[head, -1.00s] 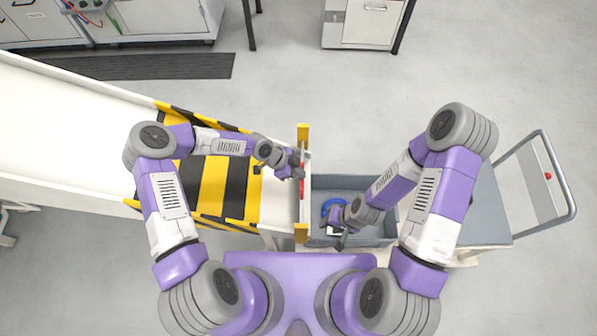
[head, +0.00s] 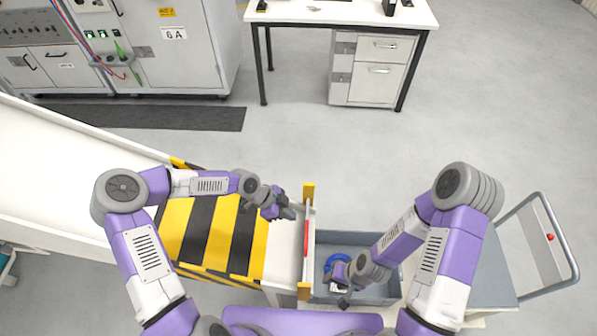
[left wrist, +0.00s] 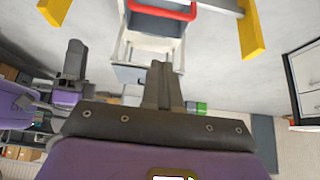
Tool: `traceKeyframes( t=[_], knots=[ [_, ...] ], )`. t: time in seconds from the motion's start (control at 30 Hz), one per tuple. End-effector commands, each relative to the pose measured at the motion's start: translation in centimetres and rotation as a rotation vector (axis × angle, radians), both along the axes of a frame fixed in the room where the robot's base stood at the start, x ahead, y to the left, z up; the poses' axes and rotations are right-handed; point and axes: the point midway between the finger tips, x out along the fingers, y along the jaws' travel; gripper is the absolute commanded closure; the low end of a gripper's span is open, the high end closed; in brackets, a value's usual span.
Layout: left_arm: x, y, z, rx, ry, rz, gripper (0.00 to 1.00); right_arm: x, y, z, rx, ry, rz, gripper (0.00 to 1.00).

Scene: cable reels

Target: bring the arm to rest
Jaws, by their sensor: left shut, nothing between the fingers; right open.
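My left gripper (head: 287,210) is shut and empty, above the end of the striped chute, just left of the barrier. Its closed fingers also show in the left wrist view (left wrist: 163,85). My right gripper (head: 340,291) is open, low over the grey-blue bin (head: 360,238). A blue reel (head: 337,261) lies in the bin, partly hidden behind my right gripper and forearm. The white barrier with yellow ends (head: 308,192) and a red strip (head: 306,238) stands between chute and bin. The red strip also shows in the left wrist view (left wrist: 165,7).
The white chute (head: 60,150) with a black-and-yellow striped section (head: 205,235) runs in from the left. A trolley with a grey handle frame (head: 560,240) stands at the right.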

Motion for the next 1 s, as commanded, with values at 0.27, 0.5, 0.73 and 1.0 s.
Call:
traceKeyframes(
  t=[0.27, 0.5, 0.73, 1.0],
  knots=[
    [-0.7, -0.5, -0.4, -0.009, 0.032, 0.029, 1.0, 0.0, 0.0, 0.0, 0.0, 0.0, 0.0, 0.57],
    [-7.7, -3.2, -3.9, -0.042, 0.398, 0.457, 1.0, 0.0, 0.0, 0.0, 0.0, 0.0, 0.0, 0.57],
    [-14.3, -0.4, -7.8, 0.054, 0.733, 1.144, 1.0, 0.0, 0.0, 0.0, 0.0, 0.0, 0.0, 0.57],
    [-17.3, 3.8, -9.4, 0.126, 0.8, 1.594, 1.0, 0.0, 0.0, 0.0, 0.0, 0.0, 0.0, 0.57]
  ],
)
